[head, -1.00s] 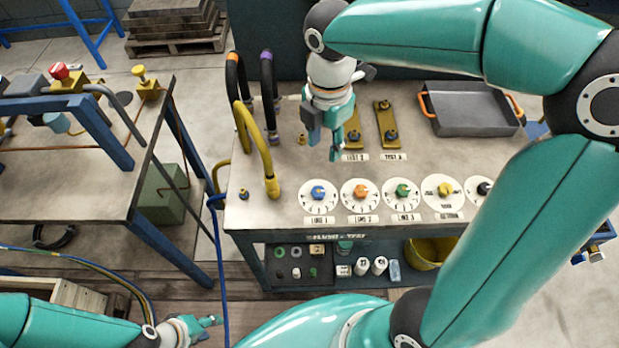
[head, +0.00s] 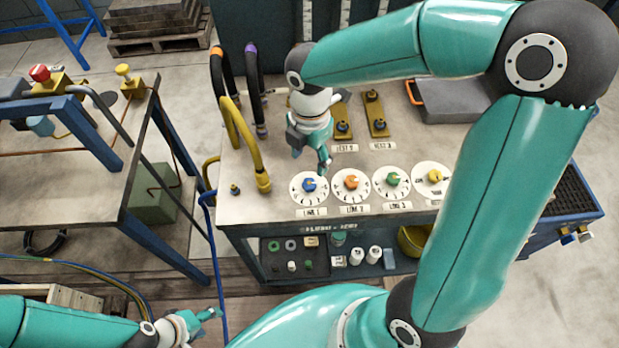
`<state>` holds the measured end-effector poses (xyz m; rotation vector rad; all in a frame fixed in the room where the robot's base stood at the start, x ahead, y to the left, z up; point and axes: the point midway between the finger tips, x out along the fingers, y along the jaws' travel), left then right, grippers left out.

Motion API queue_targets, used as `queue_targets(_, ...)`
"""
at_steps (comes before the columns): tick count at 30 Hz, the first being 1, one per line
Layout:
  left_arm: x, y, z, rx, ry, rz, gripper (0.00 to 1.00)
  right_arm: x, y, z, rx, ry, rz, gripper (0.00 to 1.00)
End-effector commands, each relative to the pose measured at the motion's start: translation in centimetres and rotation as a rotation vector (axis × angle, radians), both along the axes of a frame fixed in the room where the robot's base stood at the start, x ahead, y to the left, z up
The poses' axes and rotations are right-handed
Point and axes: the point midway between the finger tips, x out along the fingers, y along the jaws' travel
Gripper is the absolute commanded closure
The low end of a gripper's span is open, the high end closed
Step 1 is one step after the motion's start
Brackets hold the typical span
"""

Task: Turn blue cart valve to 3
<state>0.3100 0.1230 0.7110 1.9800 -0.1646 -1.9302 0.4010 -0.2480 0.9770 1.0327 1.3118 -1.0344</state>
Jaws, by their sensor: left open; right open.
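The blue valve knob (head: 309,185) sits at the centre of a white round dial on the cart top (head: 235,206), the leftmost dial in a row, above a label that seems to read LINE 1. Its scale marks are too small to read. My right gripper (head: 311,162) is open just above and behind the blue knob, pointing down; I see no contact. My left gripper (head: 212,315) is open and empty at the lower left, over the floor, away from the cart.
Dials with an orange knob (head: 351,183), a green knob (head: 393,180) and a yellow knob (head: 435,176) stand to the right. A yellow hose (head: 238,135) arches at the left. Brass plates (head: 375,115) and a grey tray (head: 450,105) lie behind.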

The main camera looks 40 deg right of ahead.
Motion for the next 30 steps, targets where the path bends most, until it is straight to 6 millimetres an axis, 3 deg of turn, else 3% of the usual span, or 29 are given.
queue_targets(6, 0.0, 0.0, -0.1, 0.0, 0.0, 0.0, 0.42, -0.1, 0.0, -4.8, 0.001, 0.006, 0.001, 0.41)
queue_targets(13, 0.0, 0.0, -0.3, 0.0, 0.0, 0.0, 0.42, 0.0, 0.0, -8.2, 0.001, 0.002, 0.0, 0.41)
queue_targets(26, 0.0, 0.0, -0.3, 0.0, 0.0, 0.0, 0.42, 0.0, 0.1, -9.2, 0.001, 0.0, 0.001, 0.41)
queue_targets(30, 0.0, 0.0, -0.3, 0.0, 0.0, 0.0, 0.42, 0.0, 0.1, -9.2, 0.001, 0.0, 0.001, 0.59)
